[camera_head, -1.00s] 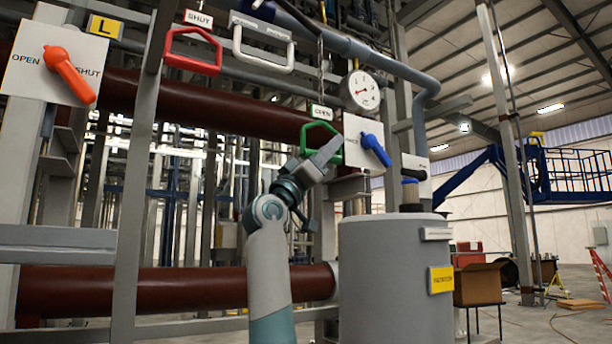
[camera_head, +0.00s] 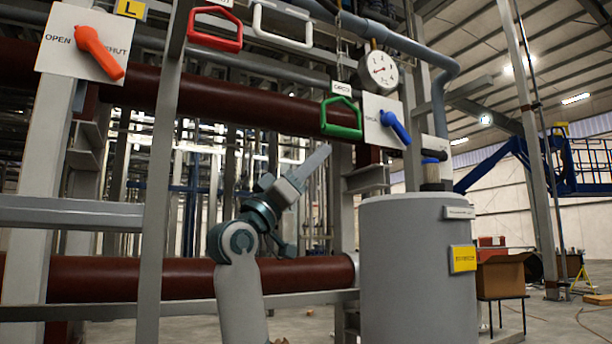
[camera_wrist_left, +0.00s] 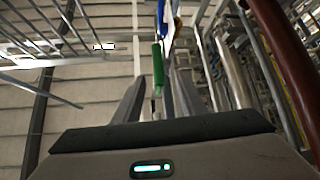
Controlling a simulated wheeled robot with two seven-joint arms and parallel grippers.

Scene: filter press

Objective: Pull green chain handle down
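The green chain handle (camera_head: 341,118), a trapezoid loop, hangs under a small white label (camera_head: 341,88) in the head view. In the left wrist view the green handle (camera_wrist_left: 158,68) shows nearly edge-on, ahead of the fingers. My left gripper (camera_head: 321,157) points up and to the right, just below and left of the handle in the head view, apart from it. In the wrist view its two fingers (camera_wrist_left: 155,92) stand apart with nothing held between them. My right gripper is in neither view.
A blue lever (camera_head: 396,127) on a white plate and a pressure gauge (camera_head: 378,72) are right of the handle. Red (camera_head: 215,40) and white (camera_head: 282,42) handles hang to its left. A dark red pipe (camera_head: 230,102) runs behind. A grey tank (camera_head: 415,265) stands below right.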

